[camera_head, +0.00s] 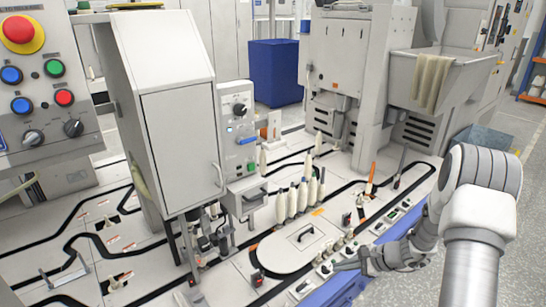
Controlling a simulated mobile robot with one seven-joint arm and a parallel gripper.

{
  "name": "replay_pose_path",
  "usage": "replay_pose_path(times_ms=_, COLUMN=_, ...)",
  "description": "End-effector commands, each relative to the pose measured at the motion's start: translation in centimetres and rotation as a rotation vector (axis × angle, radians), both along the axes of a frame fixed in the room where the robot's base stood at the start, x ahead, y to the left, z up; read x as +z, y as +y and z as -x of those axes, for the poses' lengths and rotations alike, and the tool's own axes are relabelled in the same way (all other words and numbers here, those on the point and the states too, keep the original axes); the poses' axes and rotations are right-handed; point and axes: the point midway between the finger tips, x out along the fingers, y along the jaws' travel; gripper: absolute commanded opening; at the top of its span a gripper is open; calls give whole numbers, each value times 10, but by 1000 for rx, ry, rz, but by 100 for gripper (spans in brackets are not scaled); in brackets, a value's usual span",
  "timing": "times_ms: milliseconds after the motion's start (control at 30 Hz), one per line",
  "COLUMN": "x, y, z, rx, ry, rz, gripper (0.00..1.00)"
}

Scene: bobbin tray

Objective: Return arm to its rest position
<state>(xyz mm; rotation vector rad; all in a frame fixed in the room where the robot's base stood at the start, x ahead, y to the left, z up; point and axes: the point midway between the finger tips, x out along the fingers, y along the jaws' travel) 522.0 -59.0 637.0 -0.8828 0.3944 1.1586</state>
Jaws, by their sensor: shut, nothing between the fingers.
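My arm (478,235) rises from the lower right, bends at the elbow and comes down to the left. My gripper (340,267) is at its end, low over the front edge of the machine table and pointing left. It is small in the picture; its fingers are shut and I see nothing held. Several cream bobbins (302,196) stand upright in a row behind the light oval plate (275,252), back and left of my gripper and apart from it.
A control panel (40,85) with coloured buttons stands at the left. A grey cabinet (180,130) rises from the table. A bin (470,75) with cloth draped over its edge is at the back right. The floor (400,286) beyond the table's blue edge is clear.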

Motion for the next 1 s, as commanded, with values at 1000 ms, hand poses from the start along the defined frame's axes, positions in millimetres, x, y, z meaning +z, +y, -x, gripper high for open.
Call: replay_pose_path(times_ms=1000, x=277, y=85, z=171, rx=940, ry=-407, rz=734, gripper=0)
